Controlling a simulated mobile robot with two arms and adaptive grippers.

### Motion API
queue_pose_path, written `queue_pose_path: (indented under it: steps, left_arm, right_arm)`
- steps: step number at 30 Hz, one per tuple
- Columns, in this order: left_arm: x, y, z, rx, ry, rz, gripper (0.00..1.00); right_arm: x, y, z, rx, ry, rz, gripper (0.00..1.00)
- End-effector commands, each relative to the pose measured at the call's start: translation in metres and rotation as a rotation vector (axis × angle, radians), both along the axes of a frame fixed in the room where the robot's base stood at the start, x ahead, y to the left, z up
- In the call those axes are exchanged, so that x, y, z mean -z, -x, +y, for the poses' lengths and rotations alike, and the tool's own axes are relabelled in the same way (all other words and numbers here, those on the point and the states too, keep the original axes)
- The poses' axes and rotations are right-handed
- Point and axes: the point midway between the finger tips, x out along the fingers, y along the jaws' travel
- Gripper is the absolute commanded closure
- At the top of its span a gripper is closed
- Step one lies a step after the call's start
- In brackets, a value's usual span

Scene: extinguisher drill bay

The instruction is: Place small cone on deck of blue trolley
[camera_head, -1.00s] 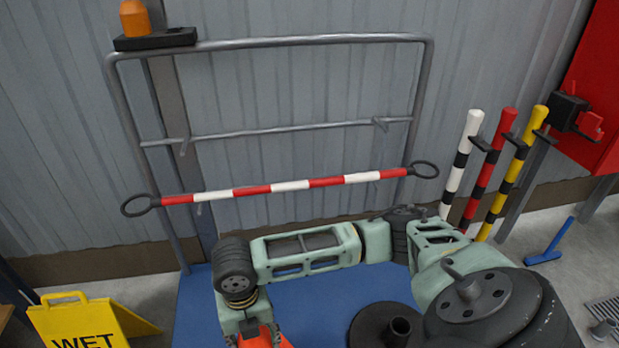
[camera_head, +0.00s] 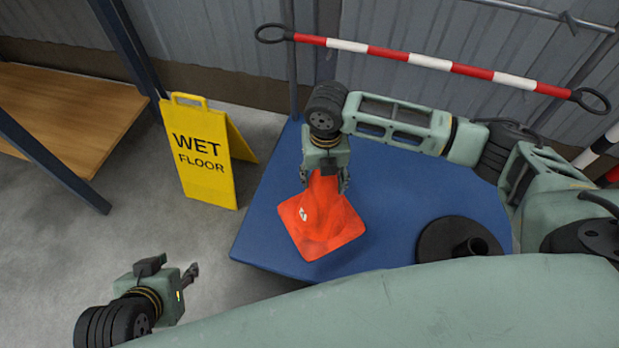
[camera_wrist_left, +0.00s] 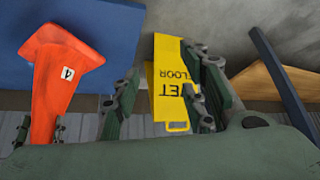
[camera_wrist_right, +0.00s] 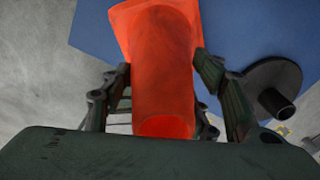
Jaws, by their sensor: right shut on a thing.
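The small orange cone (camera_head: 321,222) has a square base and a small white label. It is over the deck of the blue trolley (camera_head: 400,215), near its left end; I cannot tell whether its base touches the deck. My right gripper (camera_head: 326,182) is shut on the cone's upper part, and the right wrist view shows the cone (camera_wrist_right: 162,70) between both fingers. My left gripper (camera_head: 190,278) is empty and apart from the trolley, over the floor to its left. Its fingers stand apart in the left wrist view (camera_wrist_left: 160,105).
A black round base with a socket (camera_head: 460,243) takes up the deck's front right. A yellow wet floor sign (camera_head: 205,155) stands left of the trolley. A wooden bench (camera_head: 65,105) is further left. A red-and-white bar (camera_head: 430,62) runs behind the deck.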

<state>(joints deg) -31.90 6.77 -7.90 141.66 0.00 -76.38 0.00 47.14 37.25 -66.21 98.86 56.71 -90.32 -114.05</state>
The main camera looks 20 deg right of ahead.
Motion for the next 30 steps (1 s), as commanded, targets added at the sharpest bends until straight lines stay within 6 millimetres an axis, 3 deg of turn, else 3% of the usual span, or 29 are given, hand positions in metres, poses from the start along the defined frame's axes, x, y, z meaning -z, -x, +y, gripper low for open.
queue_pose_path:
  steps: [6,12,23,30]
  left_arm:
    - [-0.023,-0.045,-0.016,0.017,0.049,-0.226,0.60]
    - [-0.055,-0.079,-0.029,0.032,0.095,-0.431,0.60]
    - [-0.085,-0.099,-0.038,0.043,0.135,-0.599,0.60]
    - [-0.130,-0.117,-0.049,0.057,0.190,-0.828,0.60]
  right_arm:
    - [0.016,-0.024,0.010,0.001,-0.002,-0.004,0.94]
    - [0.028,-0.043,0.018,0.001,-0.003,-0.003,0.94]
    - [0.040,-0.051,0.021,0.000,-0.001,-0.001,0.94]
    - [0.064,-0.050,0.020,0.001,0.000,-0.001,0.94]
